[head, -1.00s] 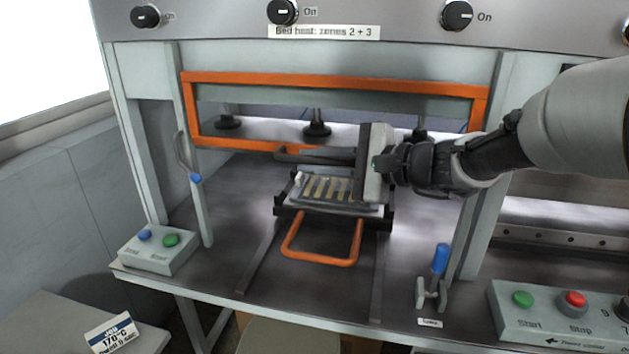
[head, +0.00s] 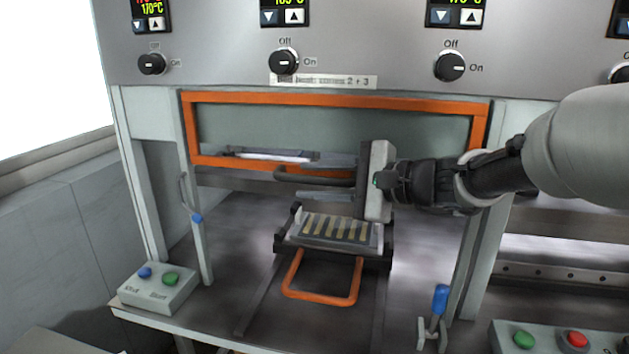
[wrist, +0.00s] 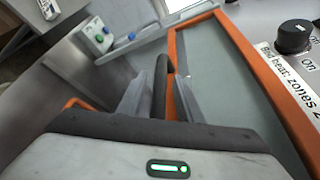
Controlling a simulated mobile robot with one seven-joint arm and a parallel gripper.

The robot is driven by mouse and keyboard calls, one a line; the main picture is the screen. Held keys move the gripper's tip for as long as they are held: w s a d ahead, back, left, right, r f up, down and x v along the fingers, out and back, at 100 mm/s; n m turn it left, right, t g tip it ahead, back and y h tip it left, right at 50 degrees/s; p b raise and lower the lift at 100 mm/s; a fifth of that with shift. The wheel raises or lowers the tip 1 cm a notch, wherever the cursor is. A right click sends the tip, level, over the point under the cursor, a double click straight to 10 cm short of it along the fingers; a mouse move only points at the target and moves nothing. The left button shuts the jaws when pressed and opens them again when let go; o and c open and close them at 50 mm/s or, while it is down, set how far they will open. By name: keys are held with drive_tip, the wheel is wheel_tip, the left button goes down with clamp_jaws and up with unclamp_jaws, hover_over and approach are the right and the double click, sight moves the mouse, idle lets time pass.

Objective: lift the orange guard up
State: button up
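The orange guard (head: 330,99) is an orange frame around a clear panel on the front of the press. It stands raised, its top edge just under the bed-heat label, with open space below its lower edge. A dark bar handle (head: 292,175) runs along its lower edge. My gripper (head: 335,178) comes in from the right and is shut on this handle. In the wrist view the two grey fingers (wrist: 160,80) lie on either side of the dark handle, and the guard's frame (wrist: 240,65) shows at the right. The exact finger contact is partly hidden.
Below the guard, a tray (head: 292,238) with wooden pieces and an orange loop handle (head: 320,298) sits on rails. Posts flank the opening. A blue-tipped lever (head: 440,298) and button boxes (head: 160,288) stand at the front. Knobs (head: 284,62) line the panel above.

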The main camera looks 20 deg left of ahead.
drive_tip(key=v, duration=1.7)
drive_tip(key=shift+d+p, duration=0.2)
drive_tip(key=shift+p, duration=0.15)
drive_tip(key=shift+r, duration=0.15)
drive_tip(key=s+d+f+n+g+h, duration=0.1)
drive_tip(key=s+d+f+n+h, duration=0.2)
drive_tip(key=s+f+h, duration=0.3)
drive_tip(key=s+d+f+n+h, duration=0.3)
drive_tip(key=s+f+n+h, duration=0.1)
drive_tip(key=s+f, duration=0.4)
drive_tip(key=s+d+n+t+h, duration=0.2)
drive_tip(key=s+d+n+h, duration=0.15)
drive_tip(key=d, duration=0.35)
wheel_tip(320, 180, up, 14)
drive_tip(key=d+h+p, duration=0.1)
drive_tip(key=p, duration=1.2)
drive_tip(key=shift+s+m, duration=0.35)
drive_tip(key=shift+s, duration=0.1)
